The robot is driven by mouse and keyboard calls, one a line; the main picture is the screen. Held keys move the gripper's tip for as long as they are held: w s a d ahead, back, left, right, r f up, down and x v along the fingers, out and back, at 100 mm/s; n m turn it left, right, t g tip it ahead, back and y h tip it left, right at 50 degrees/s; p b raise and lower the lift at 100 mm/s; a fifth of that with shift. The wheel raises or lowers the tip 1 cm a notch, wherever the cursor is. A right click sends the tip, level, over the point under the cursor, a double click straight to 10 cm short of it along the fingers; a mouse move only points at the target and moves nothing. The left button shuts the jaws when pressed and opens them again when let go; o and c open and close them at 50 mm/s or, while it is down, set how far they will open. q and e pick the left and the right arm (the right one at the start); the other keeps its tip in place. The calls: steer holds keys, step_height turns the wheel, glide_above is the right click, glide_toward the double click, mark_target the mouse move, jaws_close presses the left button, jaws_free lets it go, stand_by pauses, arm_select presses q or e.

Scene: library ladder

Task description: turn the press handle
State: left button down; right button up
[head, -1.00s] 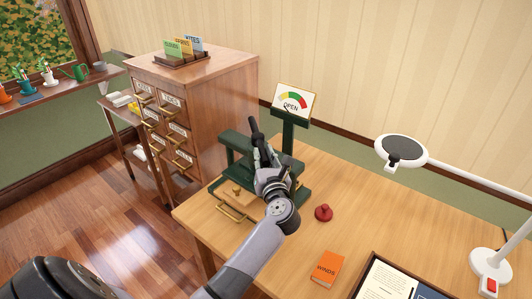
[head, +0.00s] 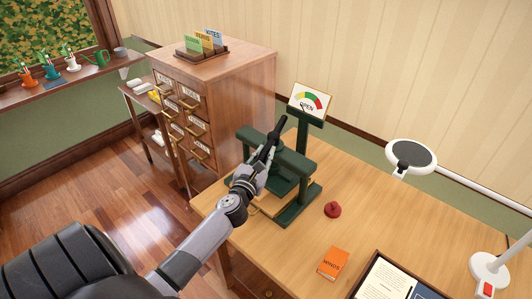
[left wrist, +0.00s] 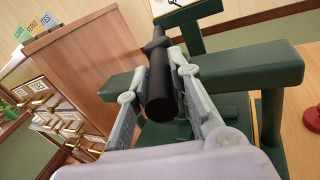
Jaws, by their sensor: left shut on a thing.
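The green press (head: 298,162) stands on the near-left part of the wooden desk. Its black handle (head: 277,131) points up and to the right above the crossbar. My left gripper (head: 263,158) is shut on the handle, its arm reaching in from the lower left. In the left wrist view the black handle (left wrist: 160,92) lies between the two grey fingers of my gripper (left wrist: 158,75), with the green crossbar (left wrist: 245,72) behind. A dial sign (head: 311,100) marked OPEN sits on the press's post. My arm hides part of the press's lower front. My right gripper is not in view.
A wooden card cabinet (head: 231,100) stands left of the desk. On the desk (head: 290,235) are a red knob-like piece (head: 332,209), an orange book (head: 333,263), a dark-edged tray (head: 362,284) and a white lamp (head: 411,153).

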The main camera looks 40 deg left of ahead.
arm_select(q)
steer(key=c, duration=1.4)
jaws_free()
steer(key=shift+c, duration=0.2)
steer(key=v, duration=1.2)
